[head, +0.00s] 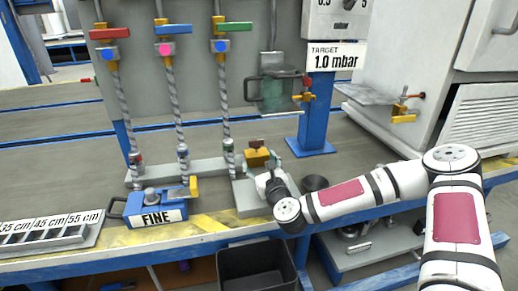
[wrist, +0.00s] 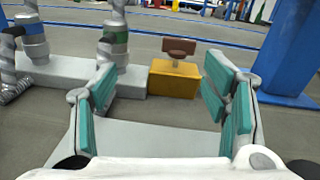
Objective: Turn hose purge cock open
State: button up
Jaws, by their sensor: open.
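A small cock with a yellow block body (head: 257,158) and a brown handle (head: 256,144) stands at the end of the grey hose rail on the bench. It also shows in the wrist view as a yellow body (wrist: 174,82) with a flat brown handle (wrist: 180,46) on a short stem, lying crosswise. No label shows on it. My gripper (head: 272,168) is beside it in the head view, partly hiding its lower right side. In the wrist view my gripper (wrist: 158,88) is open, with teal pads. The cock appears between and beyond the fingers, with nothing held.
Three braided hoses (head: 178,105) hang from valves with red, blue and green handles to the rail (head: 205,168). A blue FINE box (head: 155,210) stands at the front left. A blue post (head: 317,118) rises behind right. A dark bin (head: 257,275) is below the bench edge.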

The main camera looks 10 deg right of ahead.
aim_at(257, 143)
jog(key=shift+w+d+f+m+h, duration=0.2)
jog(key=shift+d+m+h, duration=0.1)
jog(key=shift+d+m, duration=0.25)
jog(key=shift+w+d+f+m+h, duration=0.2)
jog(key=shift+d+m+h, duration=0.1)
jog(key=shift+d+m, duration=0.2)
jog(key=shift+w+d+r+b, duration=0.1)
jog(key=shift+w+b, duration=0.2)
jog(key=shift+b, duration=0.05)
jog(key=w+b, duration=0.4)
jog(key=w, duration=0.9)
jog(key=c, duration=1.2)
